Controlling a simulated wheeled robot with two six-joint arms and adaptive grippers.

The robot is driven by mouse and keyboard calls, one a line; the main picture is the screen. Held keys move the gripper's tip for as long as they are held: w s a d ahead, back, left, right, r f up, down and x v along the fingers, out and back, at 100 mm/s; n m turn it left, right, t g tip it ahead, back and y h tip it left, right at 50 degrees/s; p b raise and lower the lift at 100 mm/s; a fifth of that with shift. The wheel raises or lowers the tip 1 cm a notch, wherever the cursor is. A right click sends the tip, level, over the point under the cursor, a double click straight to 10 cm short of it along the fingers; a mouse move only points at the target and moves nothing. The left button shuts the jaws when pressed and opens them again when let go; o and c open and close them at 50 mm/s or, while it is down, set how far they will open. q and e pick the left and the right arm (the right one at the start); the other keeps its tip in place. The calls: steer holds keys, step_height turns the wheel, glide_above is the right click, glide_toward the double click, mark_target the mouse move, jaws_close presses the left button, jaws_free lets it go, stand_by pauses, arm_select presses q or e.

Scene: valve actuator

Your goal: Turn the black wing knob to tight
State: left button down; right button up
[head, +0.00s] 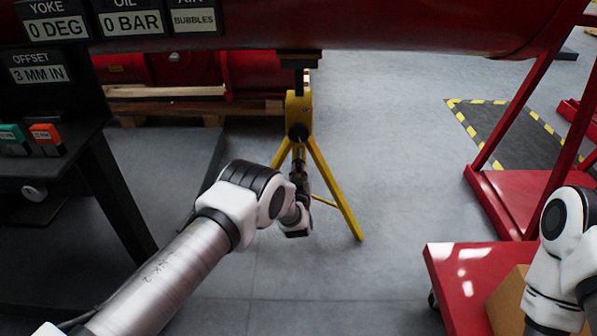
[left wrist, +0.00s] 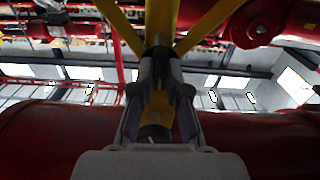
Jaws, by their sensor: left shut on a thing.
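The yellow tripod stand (head: 297,108) holds up the red cylinder, with a dark post at its top. The black wing knob (head: 298,131) shows as a small dark piece on the front of the stand's yellow head. My left gripper (head: 298,158) reaches to the stand from below and in front. In the left wrist view, the left gripper's (left wrist: 160,68) fingers are closed together at the dark knob (left wrist: 158,52), where the yellow legs meet. The fingertips hide most of the knob, so its angle cannot be read. My right arm shows at the right edge, its gripper outside the picture.
The red cylinder (head: 370,30) spans the top, close above the stand. A black panel with displays (head: 40,75) stands at left. A red cart (head: 455,275) with a cardboard box (head: 507,300) is at lower right. Grey floor (head: 390,170) right of the stand is clear.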

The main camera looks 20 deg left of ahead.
arm_select(q)
steer(key=c, duration=1.2)
jaws_free()
steer(key=shift+o, duration=0.2)
steer(key=v, duration=1.2)
